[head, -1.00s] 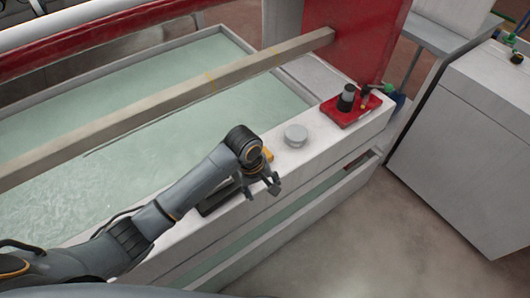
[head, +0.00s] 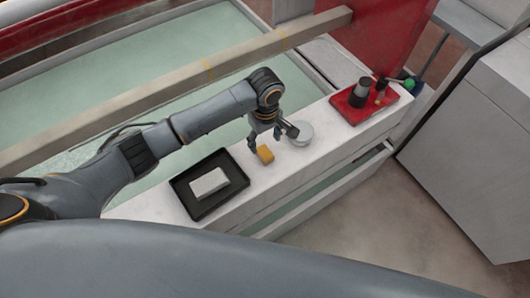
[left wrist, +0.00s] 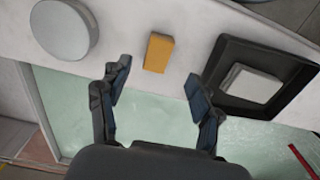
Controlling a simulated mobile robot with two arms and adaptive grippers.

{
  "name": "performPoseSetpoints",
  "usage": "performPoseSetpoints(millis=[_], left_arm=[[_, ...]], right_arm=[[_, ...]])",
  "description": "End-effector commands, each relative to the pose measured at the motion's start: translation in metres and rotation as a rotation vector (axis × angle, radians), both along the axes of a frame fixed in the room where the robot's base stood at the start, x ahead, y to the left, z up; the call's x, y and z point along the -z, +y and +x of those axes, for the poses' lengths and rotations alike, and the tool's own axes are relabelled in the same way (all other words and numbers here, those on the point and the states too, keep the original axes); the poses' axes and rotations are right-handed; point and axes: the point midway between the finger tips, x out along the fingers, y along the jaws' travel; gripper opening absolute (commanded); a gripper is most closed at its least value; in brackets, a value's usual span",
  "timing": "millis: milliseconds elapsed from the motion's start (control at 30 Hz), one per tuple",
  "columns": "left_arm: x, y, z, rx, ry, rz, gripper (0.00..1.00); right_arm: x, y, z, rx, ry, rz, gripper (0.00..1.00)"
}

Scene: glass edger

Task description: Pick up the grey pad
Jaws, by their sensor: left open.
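A light grey rectangular pad (head: 209,184) lies flat in a black tray (head: 181,192) on the white ledge. In the left wrist view the pad (left wrist: 252,84) and the tray (left wrist: 301,64) are at the right, outside the fingers. My left gripper (head: 271,137) is open and empty above the ledge, right of and beyond the tray in the head view. A yellow block (head: 265,154) lies below its fingers; in the left wrist view the block (left wrist: 158,53) shows just ahead of the gap between the fingertips (left wrist: 157,76). My right gripper is not in view.
A round grey disc (head: 301,134) stands on the ledge beside the left gripper. A red tray (head: 380,104) with dark cylindrical items is farther right. The ledge is clear between the disc and red tray.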

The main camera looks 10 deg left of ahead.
Motion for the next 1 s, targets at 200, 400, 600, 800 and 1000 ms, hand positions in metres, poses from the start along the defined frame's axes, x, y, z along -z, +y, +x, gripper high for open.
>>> performPoseSetpoints(millis=[200,400,600,800,1000], left_arm=[[0.017,0.000,0.000,0.000,-0.001,0.000,0.64],[0.045,0.003,0.002,0.001,0.001,0.002,0.64],[0.065,0.002,0.003,0.002,-0.002,-0.001,0.64],[0.066,0.002,0.003,0.002,-0.003,-0.001,0.64],[0.066,0.002,0.003,0.002,-0.002,-0.001,0.32]], right_arm=[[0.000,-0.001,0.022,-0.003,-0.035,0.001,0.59],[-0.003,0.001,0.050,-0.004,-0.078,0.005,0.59],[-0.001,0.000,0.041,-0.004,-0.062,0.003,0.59],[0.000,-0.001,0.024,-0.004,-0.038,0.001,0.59],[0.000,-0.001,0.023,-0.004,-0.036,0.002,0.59]])
